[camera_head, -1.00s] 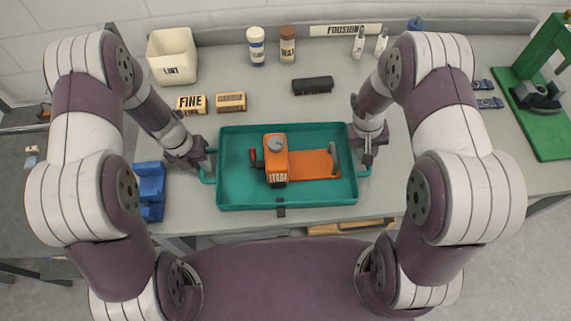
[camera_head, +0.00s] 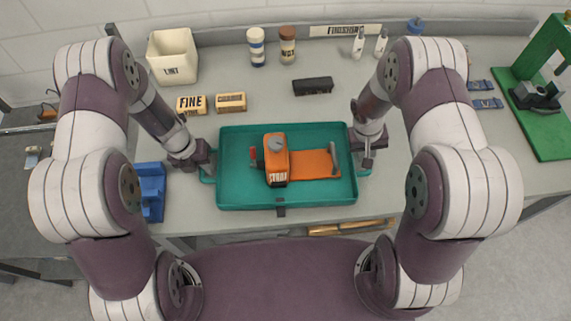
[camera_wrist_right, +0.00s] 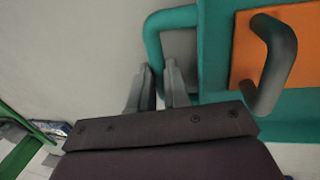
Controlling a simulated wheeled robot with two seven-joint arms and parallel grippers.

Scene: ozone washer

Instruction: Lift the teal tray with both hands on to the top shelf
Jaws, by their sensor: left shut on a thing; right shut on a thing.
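The teal tray (camera_head: 240,193) is in the middle of the head view, over the front part of the grey bench. An orange tool with a grey knob (camera_head: 276,160) and a flat orange plate with a grey handle (camera_head: 312,164) lie in it. My left gripper (camera_head: 207,168) is shut on the tray's left handle. My right gripper (camera_head: 366,163) is shut on the tray's right handle, which shows between the fingers in the right wrist view (camera_wrist_right: 153,50). I cannot tell whether the tray touches the bench. No top shelf is clearly visible.
A blue holder (camera_head: 150,190) stands left of the tray. Behind it are a white bin (camera_head: 172,57), two labelled blocks (camera_head: 230,103), a black block (camera_head: 312,86) and bottles (camera_head: 287,45). A green stand (camera_head: 540,125) is at far right.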

